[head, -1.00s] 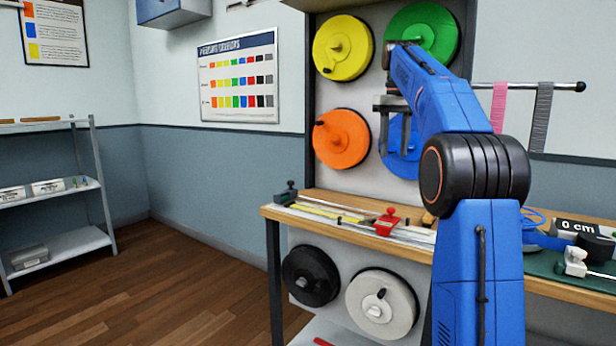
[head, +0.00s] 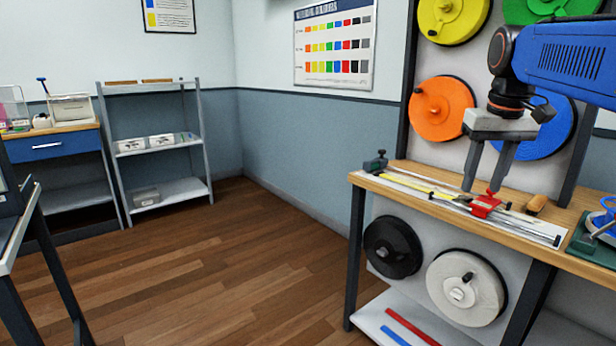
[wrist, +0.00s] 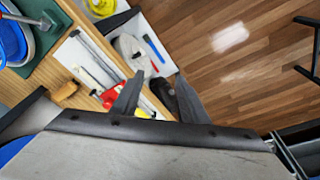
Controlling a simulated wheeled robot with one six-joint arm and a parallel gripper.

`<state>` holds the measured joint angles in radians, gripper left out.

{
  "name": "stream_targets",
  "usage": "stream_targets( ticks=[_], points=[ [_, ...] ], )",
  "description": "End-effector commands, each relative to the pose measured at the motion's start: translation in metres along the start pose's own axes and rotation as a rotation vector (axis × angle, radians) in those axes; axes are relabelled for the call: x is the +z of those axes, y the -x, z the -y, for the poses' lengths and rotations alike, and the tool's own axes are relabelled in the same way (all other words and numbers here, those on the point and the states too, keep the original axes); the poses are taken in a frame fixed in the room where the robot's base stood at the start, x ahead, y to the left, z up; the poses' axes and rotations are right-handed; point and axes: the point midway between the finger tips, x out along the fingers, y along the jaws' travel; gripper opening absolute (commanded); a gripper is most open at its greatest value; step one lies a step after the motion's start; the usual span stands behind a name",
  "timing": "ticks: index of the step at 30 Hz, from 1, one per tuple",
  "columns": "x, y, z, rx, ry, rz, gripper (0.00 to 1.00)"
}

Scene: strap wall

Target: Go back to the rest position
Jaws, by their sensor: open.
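My gripper (head: 482,190) hangs from my blue arm at the right of the head view. Its two grey fingers point down and stand apart, with nothing between them. It appears in front of the wooden workbench (head: 415,195), near the red slider (head: 485,205) on the measuring rail. In the wrist view my fingers (wrist: 158,98) are spread and empty, with the bench to their left and the floor beyond to the right.
Orange (head: 441,108), yellow, green and blue spools hang on the wall panel. Black (head: 392,247) and white (head: 466,288) spools sit below the bench. A grey shelf (head: 165,150) and a drawer cabinet (head: 50,147) stand at the left. The wooden floor (head: 220,270) between is clear.

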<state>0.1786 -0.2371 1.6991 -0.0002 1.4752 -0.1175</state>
Motion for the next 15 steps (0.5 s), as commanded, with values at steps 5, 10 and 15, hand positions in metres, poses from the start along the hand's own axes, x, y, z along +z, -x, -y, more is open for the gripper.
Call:
stream_targets(
  ticks=[5, 10, 15],
  points=[
    [0.058, -0.032, 0.023, -0.004, 0.016, -0.046, 0.40],
    [0.111, -0.069, 0.040, -0.010, 0.028, -0.089, 0.40],
    [0.166, -0.112, 0.054, -0.019, 0.039, -0.132, 0.40]
  ],
)
